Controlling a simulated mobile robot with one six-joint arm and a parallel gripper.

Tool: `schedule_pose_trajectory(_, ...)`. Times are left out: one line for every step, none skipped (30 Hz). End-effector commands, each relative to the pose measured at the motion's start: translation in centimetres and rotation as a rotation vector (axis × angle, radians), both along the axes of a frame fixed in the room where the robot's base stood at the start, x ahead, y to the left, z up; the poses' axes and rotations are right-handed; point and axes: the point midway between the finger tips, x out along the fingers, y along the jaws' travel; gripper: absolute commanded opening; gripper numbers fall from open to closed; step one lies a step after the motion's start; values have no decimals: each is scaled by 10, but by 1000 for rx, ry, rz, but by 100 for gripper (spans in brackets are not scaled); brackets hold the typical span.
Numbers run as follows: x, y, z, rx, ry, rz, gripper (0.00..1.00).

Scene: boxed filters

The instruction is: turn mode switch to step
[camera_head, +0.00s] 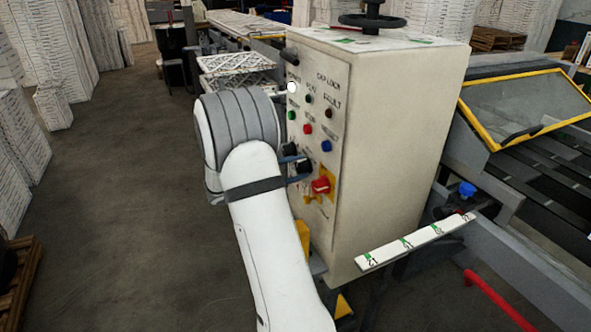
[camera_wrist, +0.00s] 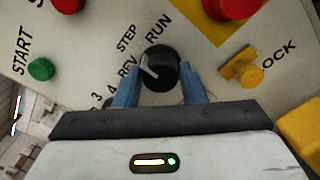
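The mode switch (camera_wrist: 158,67) is a round black knob with a white pointer line, on the cream panel in the wrist view. Its pointer slants to the upper left, toward the area of the printed REV and STEP; the exact mark is hard to tell. RUN is printed above the knob. My gripper (camera_wrist: 159,86) has a blue finger on each side of the knob; both inner faces appear to touch it. In the head view my gripper (camera_head: 294,169) reaches the front of the control cabinet (camera_head: 395,140), and my arm hides part of the panel.
A white ledge (camera_head: 415,242) sticks out low at the right. Open floor lies left.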

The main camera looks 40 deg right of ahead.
Motion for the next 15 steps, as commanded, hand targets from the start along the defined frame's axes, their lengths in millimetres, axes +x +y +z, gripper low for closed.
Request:
schedule_pose_trajectory(0, 0, 0, 0, 0, 0, 41)
schedule_pose_trajectory(0, 0, 0, 0, 0, 0, 44)
schedule_pose_trajectory(0, 0, 0, 0, 0, 0, 47)
schedule_pose_trajectory(0, 0, 0, 0, 0, 0, 50)
schedule_pose_trajectory(0, 0, 0, 0, 1, 0, 52)
schedule_pose_trajectory(0, 0, 0, 0, 1, 0, 55)
schedule_pose_trajectory(0, 0, 0, 1, 1, -1, 56)
schedule_pose_trajectory(0, 0, 0, 1, 1, -1, 56)
schedule_pose_trajectory(0, 0, 0, 1, 1, -1, 56)
schedule_pose_trajectory(0, 0, 0, 1, 1, -1, 56)
schedule_pose_trajectory(0, 0, 0, 1, 1, -1, 56)
schedule_pose_trajectory(0, 0, 0, 1, 1, -1, 56)
schedule_pose_trajectory(0, 0, -1, 1, 1, -1, 56)
schedule_pose_trajectory(0, 1, -1, 1, 1, -1, 56)
schedule_pose_trajectory(1, 4, -1, 1, 1, 1, 56)
